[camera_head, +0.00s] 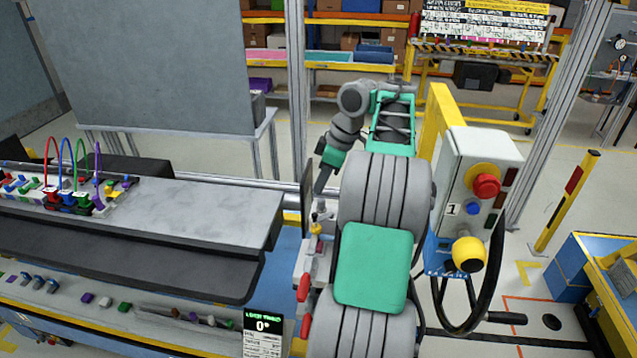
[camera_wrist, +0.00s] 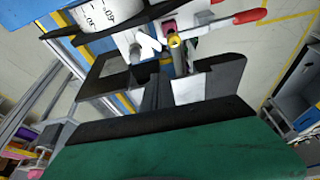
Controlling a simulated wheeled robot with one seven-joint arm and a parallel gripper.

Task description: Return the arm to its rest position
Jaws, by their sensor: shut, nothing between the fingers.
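My arm reaches forward in the head view, with large grey links and green covers (camera_head: 374,265) in the right middle. It bends at the far green section and folds back to the left. My gripper (camera_head: 320,188) points down beside the right end of the grey dashboard bench (camera_head: 200,205). It also shows in the wrist view (camera_wrist: 160,88), where its dark fingers are shut with nothing seen between them. Beyond the fingers in the wrist view are a yellow fitting (camera_wrist: 174,40) and a red handle (camera_wrist: 250,15). Any contact with these is unclear.
A control box (camera_head: 480,180) with a red button stands close right of my arm. Coloured cables (camera_head: 70,165) arch over the bench at left. A large grey panel (camera_head: 150,65) and a metal post (camera_head: 296,90) stand behind. Clear floor shows at right.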

